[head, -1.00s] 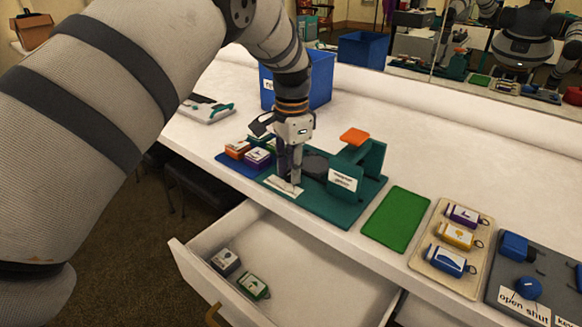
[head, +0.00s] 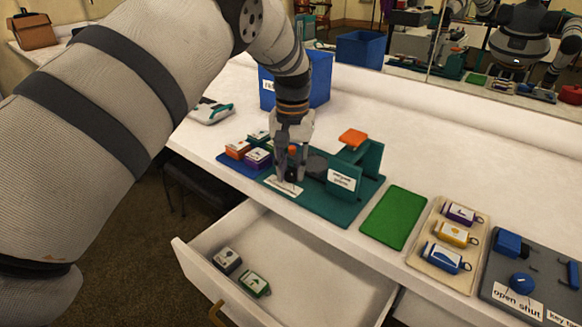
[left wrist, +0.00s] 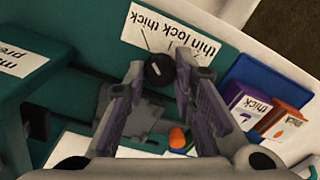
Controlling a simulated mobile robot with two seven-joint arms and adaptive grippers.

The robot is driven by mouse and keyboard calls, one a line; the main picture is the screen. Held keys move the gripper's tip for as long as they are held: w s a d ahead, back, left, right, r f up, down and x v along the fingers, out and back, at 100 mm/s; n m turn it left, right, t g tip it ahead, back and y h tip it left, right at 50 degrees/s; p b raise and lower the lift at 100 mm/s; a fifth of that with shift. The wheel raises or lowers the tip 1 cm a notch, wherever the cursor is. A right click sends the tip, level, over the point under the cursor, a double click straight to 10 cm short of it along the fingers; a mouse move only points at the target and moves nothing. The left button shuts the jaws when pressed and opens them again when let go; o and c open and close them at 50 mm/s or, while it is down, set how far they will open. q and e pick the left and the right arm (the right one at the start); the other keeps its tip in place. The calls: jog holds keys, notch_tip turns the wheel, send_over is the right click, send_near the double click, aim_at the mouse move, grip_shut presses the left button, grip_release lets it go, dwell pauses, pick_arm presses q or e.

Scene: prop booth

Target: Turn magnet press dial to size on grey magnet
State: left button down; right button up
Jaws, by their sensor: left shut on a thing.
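The magnet press (head: 340,212) is a teal base with an upright block and an orange pad on top, at the table's front edge. Its dial (left wrist: 158,70) is a small black knob beside a white label (left wrist: 172,40) reading "thin lock thick", upside down in the left wrist view. I cannot tell which word the dial points to. My left gripper (head: 288,180) points down over the label end of the press; it also shows in the left wrist view (left wrist: 160,78), its fingers closed around the dial. The grey magnet (head: 226,260) lies in the open drawer. My right gripper is out of view.
A green magnet (head: 254,284) lies near the grey one in the drawer (head: 320,272). A blue tray (head: 232,166) of boxes stands left of the press. A green mat (head: 394,217) and a board with several tags (head: 420,258) lie to the right.

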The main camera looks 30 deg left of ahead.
aim_at(292, 173)
pick_arm(q)
jog(key=shift+n, duration=0.9)
jog(key=c, duration=1.6)
grip_release()
notch_tip(292, 173, up, 12)
jog(key=shift+f, duration=0.1)
